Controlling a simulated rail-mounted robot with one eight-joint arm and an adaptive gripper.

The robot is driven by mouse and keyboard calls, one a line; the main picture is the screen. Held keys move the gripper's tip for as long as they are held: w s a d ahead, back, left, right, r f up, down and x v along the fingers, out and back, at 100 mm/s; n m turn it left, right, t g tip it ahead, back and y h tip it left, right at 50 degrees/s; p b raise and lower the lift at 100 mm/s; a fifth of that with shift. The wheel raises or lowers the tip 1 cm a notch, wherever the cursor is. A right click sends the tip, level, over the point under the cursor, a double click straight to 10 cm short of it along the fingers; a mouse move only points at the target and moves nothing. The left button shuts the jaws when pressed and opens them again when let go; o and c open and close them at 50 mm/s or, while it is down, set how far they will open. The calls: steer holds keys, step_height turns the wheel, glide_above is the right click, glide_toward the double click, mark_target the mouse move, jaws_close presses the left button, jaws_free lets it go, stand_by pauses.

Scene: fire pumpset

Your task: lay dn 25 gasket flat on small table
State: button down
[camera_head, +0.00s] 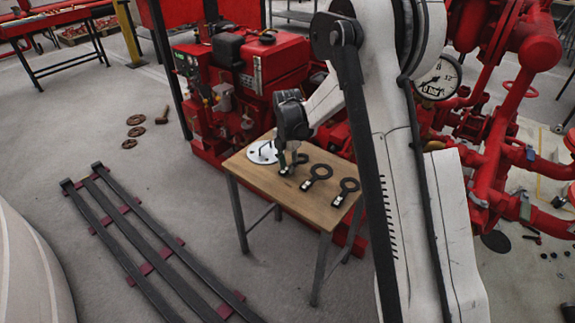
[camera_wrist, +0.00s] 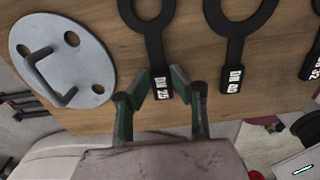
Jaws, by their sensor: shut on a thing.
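The DN 25 gasket (camera_wrist: 148,17) is a black ring with a straight handle and a white "DN 25" label. My gripper (camera_wrist: 163,82) is shut on its handle near the label, with one green-and-black finger on each side. The small table (camera_head: 257,178) has a wooden top, which also fills much of the wrist view (camera_wrist: 105,118). In the head view my gripper (camera_head: 292,158) is low over the table's back part, and the DN 25 gasket (camera_head: 287,170) is partly hidden beneath it. The gasket looks level and close to the wood; I cannot tell whether it touches.
Two more labelled black gaskets, a middle one (camera_head: 317,173) and a right one (camera_head: 346,190), lie beside it. A white disc with a handle (camera_wrist: 62,60) lies left of it. Red pump machinery (camera_head: 245,75) stands behind the table. The table's front left corner is clear.

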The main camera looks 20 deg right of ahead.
steer(key=shift+f, duration=0.2)
steer(key=c, duration=1.4)
jaws_free()
steer(key=shift+c, duration=0.2)
steer(key=shift+r, duration=0.15)
step_height(320, 180, up, 12)
